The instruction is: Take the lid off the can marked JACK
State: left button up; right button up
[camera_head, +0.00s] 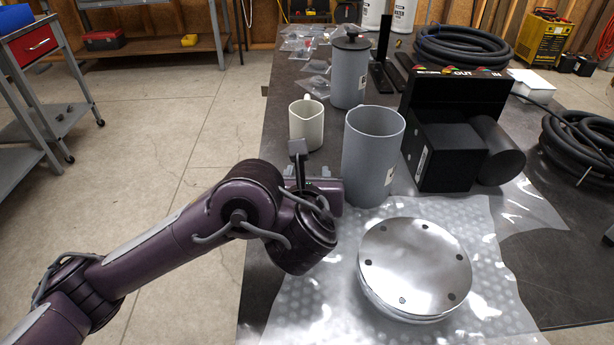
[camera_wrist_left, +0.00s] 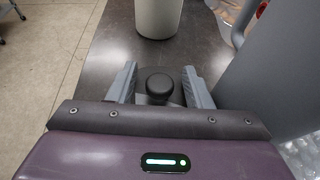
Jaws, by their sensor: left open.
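My left gripper (camera_head: 320,171) is left of a tall grey open can (camera_head: 370,155). In the left wrist view its fingers (camera_wrist_left: 160,74) are apart, either side of a round black knob (camera_wrist_left: 159,83). Neither finger visibly touches the knob. The open can also fills the right of the left wrist view (camera_wrist_left: 265,90). A grey can (camera_head: 348,80) with a dark knobbed lid (camera_head: 351,41) stands farther back. I cannot read JACK on any can. My right gripper is not in view.
A white mug (camera_head: 307,124) stands just beyond my gripper. A silver bolted disc (camera_head: 415,265) lies on bubble wrap in front. A black IN/OUT box (camera_head: 450,150) stands right of the open can. Hoses (camera_head: 460,47) and bagged parts lie farther back.

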pick_arm(q)
jog(key=shift+r, duration=0.2)
jog(key=p+v, duration=0.3)
jog(key=v, duration=0.2)
jog(key=shift+s+r+p, duration=0.15)
jog(key=shift+p, duration=0.15)
jog(key=p+v, duration=0.1)
jog(key=v, duration=0.5)
jog(key=shift+s, duration=0.35)
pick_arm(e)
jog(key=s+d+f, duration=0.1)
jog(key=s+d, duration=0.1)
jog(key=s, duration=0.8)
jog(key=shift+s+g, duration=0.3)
